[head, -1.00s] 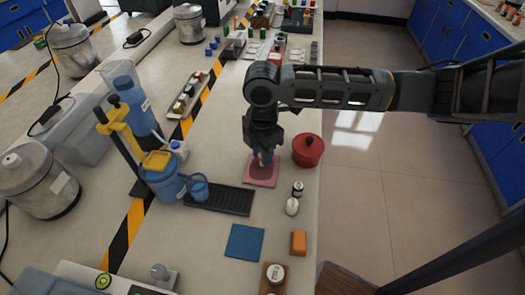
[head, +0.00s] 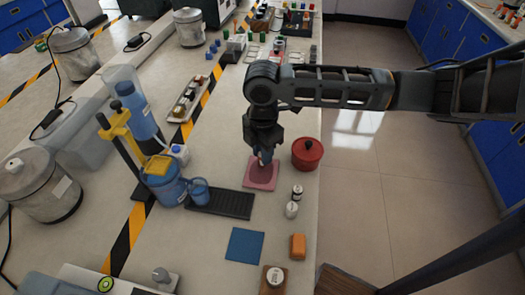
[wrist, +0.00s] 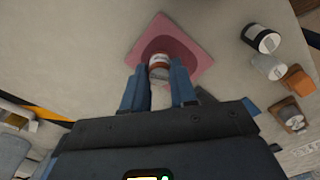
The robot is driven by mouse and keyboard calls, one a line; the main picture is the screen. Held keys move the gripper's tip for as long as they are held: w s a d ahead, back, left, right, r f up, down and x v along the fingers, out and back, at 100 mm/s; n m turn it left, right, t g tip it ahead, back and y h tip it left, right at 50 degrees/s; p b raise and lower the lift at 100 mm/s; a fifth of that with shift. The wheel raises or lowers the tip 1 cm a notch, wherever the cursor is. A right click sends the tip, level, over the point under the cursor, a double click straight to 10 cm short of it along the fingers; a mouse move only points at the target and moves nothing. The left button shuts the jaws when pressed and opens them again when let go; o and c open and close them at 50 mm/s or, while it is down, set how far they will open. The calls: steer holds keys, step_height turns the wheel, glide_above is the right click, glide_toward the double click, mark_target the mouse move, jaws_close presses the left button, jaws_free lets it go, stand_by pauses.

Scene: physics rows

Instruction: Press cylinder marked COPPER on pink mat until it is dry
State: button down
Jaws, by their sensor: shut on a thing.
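My gripper (head: 265,160) points down over the pink mat (head: 257,185) on the bench. In the wrist view its two blue fingers (wrist: 158,88) are shut on a cylinder (wrist: 159,61) with a copper-coloured band and a pale label. The label is too small to read. The cylinder's end is at the pink mat (wrist: 193,38); whether it touches or hovers just above, I cannot tell. A darker patch shows on the mat around the cylinder. In the head view the cylinder is mostly hidden by the fingers.
A red lidded pot (head: 307,156) stands right of the mat, near the bench edge. Two small labelled cylinders (head: 297,192) (head: 291,210) stand close below it. A black tray (head: 222,203), blue mat (head: 245,246) and orange block (head: 298,247) lie nearer, with bare bench between.

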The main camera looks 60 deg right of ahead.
steer(key=shift+r+p, duration=1.5)
steer(key=shift+r, duration=1.05)
